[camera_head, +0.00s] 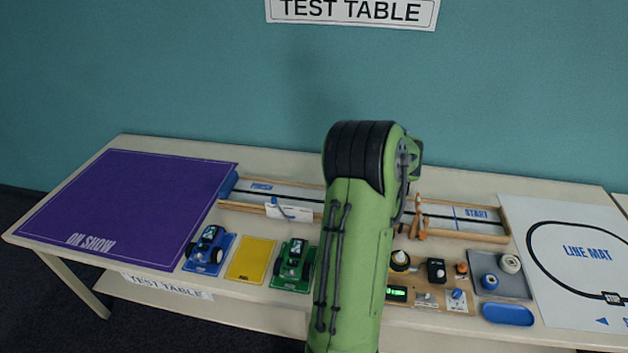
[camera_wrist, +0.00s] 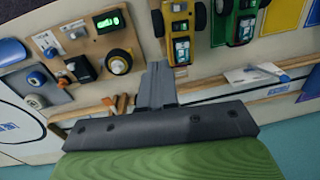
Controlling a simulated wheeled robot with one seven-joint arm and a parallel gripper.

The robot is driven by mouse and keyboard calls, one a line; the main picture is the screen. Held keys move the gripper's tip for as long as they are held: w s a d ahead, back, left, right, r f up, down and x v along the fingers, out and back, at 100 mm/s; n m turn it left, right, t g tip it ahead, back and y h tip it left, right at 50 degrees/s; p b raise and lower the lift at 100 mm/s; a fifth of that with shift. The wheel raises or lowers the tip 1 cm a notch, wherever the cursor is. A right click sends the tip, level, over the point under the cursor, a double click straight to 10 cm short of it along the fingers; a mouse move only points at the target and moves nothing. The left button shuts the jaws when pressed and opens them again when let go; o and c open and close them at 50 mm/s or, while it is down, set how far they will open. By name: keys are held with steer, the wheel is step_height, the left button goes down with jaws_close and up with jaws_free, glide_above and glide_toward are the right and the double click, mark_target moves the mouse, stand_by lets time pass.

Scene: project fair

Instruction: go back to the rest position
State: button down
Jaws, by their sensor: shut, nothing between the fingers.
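My gripper (camera_wrist: 158,70) shows in the wrist view with its two grey fingers together and nothing between them. It is over the test table (camera_head: 125,150), above the track side. In the head view my raised green arm covers the middle of the table, and I cannot make out the fingers there. A yellow car (camera_wrist: 180,25) and a green car (camera_wrist: 236,20) lie beyond the fingertips in the wrist view. The green car also shows in the head view (camera_head: 294,261), left of my arm, while the yellow car is hidden there.
A blue car (camera_head: 208,248) stands left of an empty yellow pad (camera_head: 251,262). The track (camera_head: 465,220) runs along the back. A component board (camera_head: 427,290), a grey tray (camera_head: 513,286) and a line mat (camera_head: 580,255) lie right. The purple mat (camera_head: 135,205) is clear.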

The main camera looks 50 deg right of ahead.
steer(key=shift+w, duration=0.15)
steer(key=w+a+r+n+t, duration=0.1)
steer(key=w+a+r+n, duration=0.1)
steer(key=w+a+r, duration=0.4)
steer(key=w+a+r+n+t, duration=0.1)
steer(key=a+r+n, duration=0.15)
steer(key=a, duration=0.55)
steer(key=w+a+r+n, duration=0.2)
steer(key=w+a+r, duration=0.25)
steer(key=a, duration=0.25)
steer(key=s+a+r+n+t, duration=0.1)
steer(key=s+a+r+n, duration=0.1)
steer(key=s+a, duration=0.3)
steer(key=s+a+r+n+t, duration=0.1)
steer(key=s+a+n, duration=0.3)
steer(key=a, duration=0.8)
steer(key=shift+s+r+t, duration=0.4)
steer(key=shift+s, duration=0.4)
steer(key=shift+n, duration=0.25)
